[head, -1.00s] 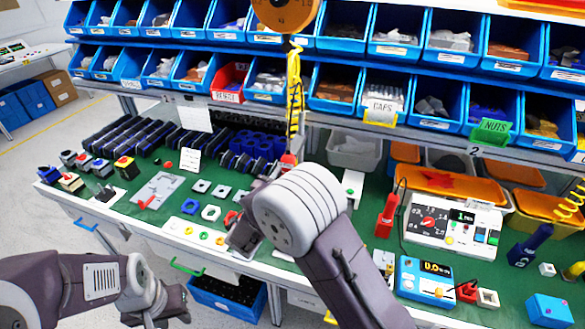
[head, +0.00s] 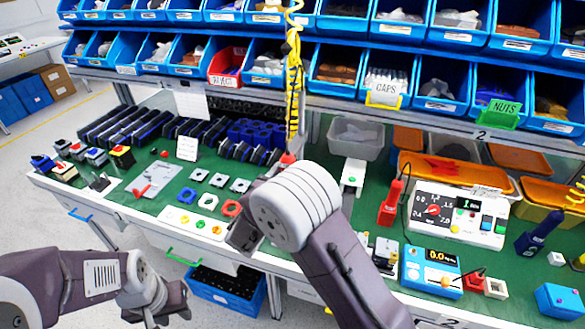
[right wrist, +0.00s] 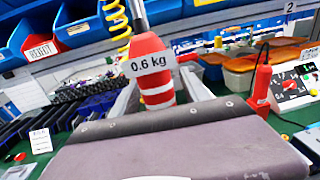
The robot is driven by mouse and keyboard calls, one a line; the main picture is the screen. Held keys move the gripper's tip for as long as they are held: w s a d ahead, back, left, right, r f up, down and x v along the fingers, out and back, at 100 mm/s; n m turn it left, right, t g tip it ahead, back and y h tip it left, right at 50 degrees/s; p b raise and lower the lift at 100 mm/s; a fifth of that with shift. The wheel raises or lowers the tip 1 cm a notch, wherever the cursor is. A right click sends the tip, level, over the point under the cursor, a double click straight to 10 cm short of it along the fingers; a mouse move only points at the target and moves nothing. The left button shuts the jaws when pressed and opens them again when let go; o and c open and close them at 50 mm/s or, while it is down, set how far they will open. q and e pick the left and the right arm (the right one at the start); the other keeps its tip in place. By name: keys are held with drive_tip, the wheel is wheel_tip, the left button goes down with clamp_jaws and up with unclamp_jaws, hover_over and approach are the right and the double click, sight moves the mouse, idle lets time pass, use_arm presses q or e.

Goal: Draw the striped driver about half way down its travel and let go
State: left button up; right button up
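The striped driver, red with white bands and a "0.6 kg" label, stands nearly upright between the fingers of my right gripper in the right wrist view (right wrist: 156,88). My right gripper (right wrist: 160,92) appears shut on it, though the contact faces are not clear. In the head view only a bit of the driver's red top (head: 287,159) shows; my right arm hides the rest. A yellow coiled cord (head: 293,95) runs up from it. My left gripper (head: 152,315) is low at the left, in front of the bench and apart from it; its finger opening is unclear.
The green bench (head: 320,235) carries small parts, a white panel with a dial (head: 458,215), a blue meter (head: 432,270) and a red handheld tool (head: 391,203). Blue bins (head: 335,75) line the back. A grey tub (head: 355,138) stands behind my right arm.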

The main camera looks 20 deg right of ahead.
drive_tip(key=v, duration=0.9)
drive_tip(key=shift+b, duration=0.4)
